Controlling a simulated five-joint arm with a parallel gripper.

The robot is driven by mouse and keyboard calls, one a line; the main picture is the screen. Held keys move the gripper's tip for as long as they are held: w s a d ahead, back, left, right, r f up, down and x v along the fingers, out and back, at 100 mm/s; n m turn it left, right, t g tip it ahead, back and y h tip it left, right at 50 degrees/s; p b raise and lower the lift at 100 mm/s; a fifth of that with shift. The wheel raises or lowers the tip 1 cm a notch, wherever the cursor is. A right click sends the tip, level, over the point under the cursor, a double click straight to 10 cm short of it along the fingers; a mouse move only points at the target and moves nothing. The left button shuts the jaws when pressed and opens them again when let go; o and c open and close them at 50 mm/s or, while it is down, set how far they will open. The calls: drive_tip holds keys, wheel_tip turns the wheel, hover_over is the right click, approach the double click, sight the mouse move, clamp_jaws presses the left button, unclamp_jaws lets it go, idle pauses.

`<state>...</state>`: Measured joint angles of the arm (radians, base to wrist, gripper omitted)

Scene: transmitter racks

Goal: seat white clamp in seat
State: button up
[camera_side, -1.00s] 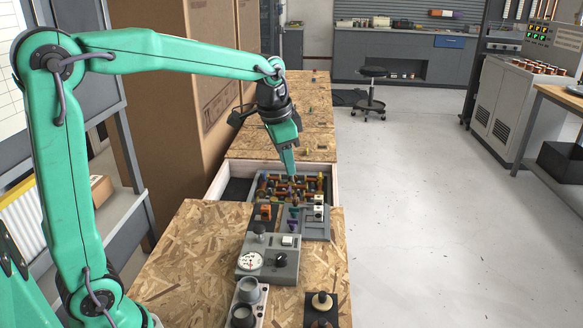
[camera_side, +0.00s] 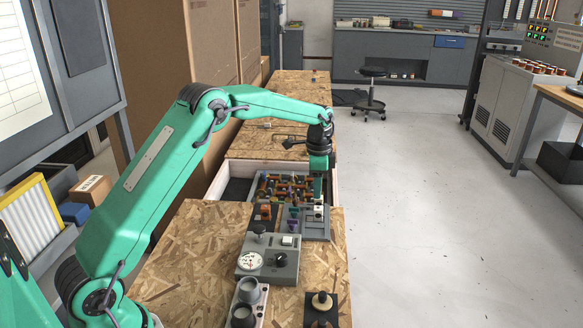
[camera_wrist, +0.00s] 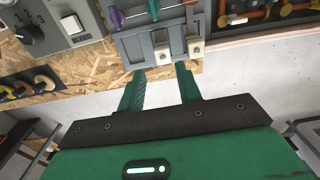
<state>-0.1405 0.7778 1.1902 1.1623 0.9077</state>
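Two small white clamps show in the wrist view, one to the left (camera_wrist: 162,53) and one to the right (camera_wrist: 195,48), both at the edge of a grey panel (camera_wrist: 132,48). My gripper (camera_wrist: 160,70) is open and empty, its green fingers apart. The left clamp appears just beyond the gap between the fingertips; I cannot tell whether they touch it. In the side view my gripper (camera_side: 318,202) points down over the grey panel (camera_side: 316,229), with a white clamp (camera_side: 319,211) just below its tips. I cannot tell which part is the seat.
A wooden-walled drawer (camera_side: 334,180) holds several orange and dark parts behind the panel. A grey box with a gauge and knob (camera_side: 268,262) stands in front. A two-cup grey holder (camera_side: 247,300) and a black block with a knob (camera_side: 321,308) are nearer. The chipboard bench (camera_side: 190,240) is clear at left.

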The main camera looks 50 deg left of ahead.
sight(317, 208)
drive_tip(key=shift+w+a+f, duration=0.15)
drive_tip(key=shift+w+f, duration=0.05)
drive_tip(key=shift+f, duration=1.65)
drive_tip(key=shift+f, duration=2.6)
clamp_jaws()
drive_tip(key=shift+r, duration=0.2)
